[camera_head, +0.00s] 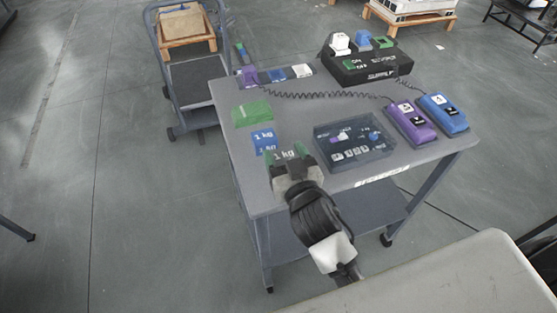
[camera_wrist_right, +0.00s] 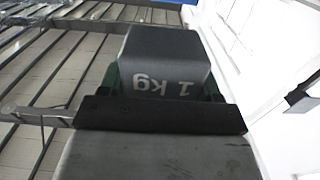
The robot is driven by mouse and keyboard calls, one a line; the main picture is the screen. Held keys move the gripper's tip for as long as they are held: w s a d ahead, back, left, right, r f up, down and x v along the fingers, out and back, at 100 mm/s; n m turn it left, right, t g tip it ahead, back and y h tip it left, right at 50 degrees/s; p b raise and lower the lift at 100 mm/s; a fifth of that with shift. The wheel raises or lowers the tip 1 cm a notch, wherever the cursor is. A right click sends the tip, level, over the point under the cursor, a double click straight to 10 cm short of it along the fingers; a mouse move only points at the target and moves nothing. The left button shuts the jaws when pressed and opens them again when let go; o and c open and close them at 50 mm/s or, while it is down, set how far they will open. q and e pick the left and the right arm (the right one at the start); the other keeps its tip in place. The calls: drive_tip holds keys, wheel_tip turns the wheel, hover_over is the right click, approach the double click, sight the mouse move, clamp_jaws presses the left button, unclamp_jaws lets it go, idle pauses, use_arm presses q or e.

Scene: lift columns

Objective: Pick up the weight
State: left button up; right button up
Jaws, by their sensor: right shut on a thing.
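The weight, a grey block marked "1 kg", is in my right gripper (camera_head: 291,158) at the left front of the grey table (camera_head: 300,108). In the right wrist view the weight (camera_wrist_right: 160,58) sits between the green fingertips, its lettering upside down. The fingers are shut on it from both sides. In the head view the gripper hides much of the weight, and I cannot tell its height above the table. A blue patch marked "1 kg" (camera_head: 262,139) is just behind it, with a green patch (camera_head: 252,113) farther back. My left gripper is not in view.
A dark tray (camera_head: 355,146) with small coloured parts is right of the gripper. Purple (camera_head: 411,124) and blue (camera_head: 442,114) handsets stand at the table's right. A black supply box (camera_head: 366,66) with coiled cables is at the back. A cart (camera_head: 200,80) stands behind left.

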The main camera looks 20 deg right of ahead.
drive_tip(key=s+d+r, duration=0.1)
drive_tip(key=d+r, duration=0.5)
drive_tip(key=d, duration=0.4)
drive_tip(key=s+a+f+p, duration=0.2)
drive_tip(key=s+a+f, duration=0.1)
drive_tip(key=s+a, duration=0.3)
drive_tip(key=w+d+r+b, duration=0.1)
drive_tip(key=w+d+r, duration=0.2)
drive_tip(key=w+d, duration=0.2)
drive_tip(key=shift+w+d+r, duration=0.3)
drive_tip(key=shift+d, duration=0.45)
drive_tip(key=a+f, duration=0.2)
drive_tip(key=a, duration=0.2)
drive_tip(key=w+a+f+b, duration=0.1)
drive_tip(key=a+f, duration=0.1)
drive_tip(key=a, duration=0.1)
drive_tip(key=a+f, duration=0.3)
drive_tip(key=a, duration=0.1)
drive_tip(key=shift+w+a, duration=0.3)
drive_tip(key=shift+f+b, duration=0.4)
drive_tip(key=shift+f, duration=1.4)
drive_tip(key=shift+f, duration=0.15)
